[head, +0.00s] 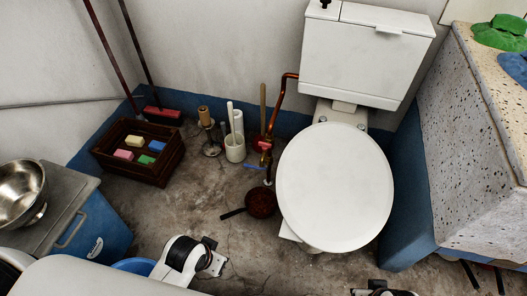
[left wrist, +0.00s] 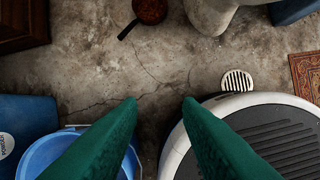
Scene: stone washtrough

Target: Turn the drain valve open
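A copper pipe (head: 272,115) runs down the wall left of the toilet. At its foot is a small brass-coloured fitting (head: 266,158), with a thin blue lever-like piece (head: 253,166) pointing left. This may be the drain valve; it is too small to be sure. In the left wrist view my left gripper (left wrist: 158,102) shows two green fingers, wide apart with bare floor between them; it is empty. The fitting is not seen there. In the head view my left arm is low at the bottom, well short of the fitting.
A toilet (head: 335,185) stands close right of the fitting. A dark pan (head: 261,203) lies in front, also in the left wrist view (left wrist: 150,10). A brush holder (head: 235,150) and wooden crate (head: 110,155) stand left. A blue bucket (left wrist: 45,155) is near my left gripper.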

